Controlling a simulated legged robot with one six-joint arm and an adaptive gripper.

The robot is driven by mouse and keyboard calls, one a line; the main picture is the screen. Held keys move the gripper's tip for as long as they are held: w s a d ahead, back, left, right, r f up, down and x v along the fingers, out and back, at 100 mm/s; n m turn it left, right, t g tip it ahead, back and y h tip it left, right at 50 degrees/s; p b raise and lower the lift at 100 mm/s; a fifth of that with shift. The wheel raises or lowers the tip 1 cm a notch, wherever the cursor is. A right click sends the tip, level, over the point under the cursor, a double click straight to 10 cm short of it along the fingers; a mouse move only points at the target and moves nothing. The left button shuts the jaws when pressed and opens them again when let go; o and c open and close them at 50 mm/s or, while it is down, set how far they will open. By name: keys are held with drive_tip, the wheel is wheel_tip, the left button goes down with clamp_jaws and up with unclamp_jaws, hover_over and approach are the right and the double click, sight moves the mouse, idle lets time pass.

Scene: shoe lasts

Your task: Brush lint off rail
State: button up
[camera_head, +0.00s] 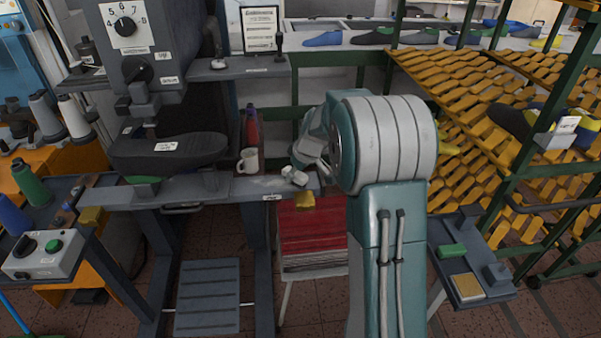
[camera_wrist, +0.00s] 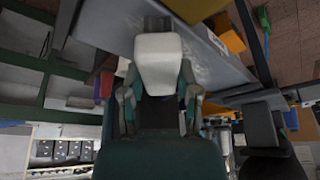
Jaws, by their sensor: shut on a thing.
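The grey rail (camera_head: 232,190) runs across the press in the head view, with a pale, lint-like patch (camera_head: 268,182) near its right end. In the wrist view the rail (camera_wrist: 222,76) slants across the top, with the pale patch (camera_wrist: 207,48) right of centre. My gripper (camera_head: 299,170) is over the rail's right end. In the wrist view its fingers (camera_wrist: 160,92) are shut on a white block-shaped tool (camera_wrist: 158,62), apparently the brush, with a dark part at its far end. I cannot tell whether it touches the rail.
A white mug (camera_head: 248,160) and a red bottle (camera_head: 252,125) stand just behind the rail. A dark shoe last (camera_head: 170,150) hangs over the rail's left part. A yellow block (camera_head: 305,201) is at the rail's right end.

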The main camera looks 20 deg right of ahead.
sight(274, 179)
drive_tip(key=shift+w+a, duration=0.2)
drive_tip(key=shift+a, duration=0.45)
drive_tip(key=shift+w+a, duration=0.2)
drive_tip(key=shift+a, duration=0.4)
drive_tip(key=shift+w+a+f, duration=0.1)
drive_tip(key=shift+w+a, duration=0.25)
drive_tip(key=shift+a, duration=0.75)
drive_tip(key=shift+w+a, duration=0.35)
drive_tip(key=shift+a, duration=0.75)
drive_tip(key=shift+w+a+f, duration=0.1)
drive_tip(key=shift+w+a, duration=0.25)
drive_tip(key=shift+a, duration=0.75)
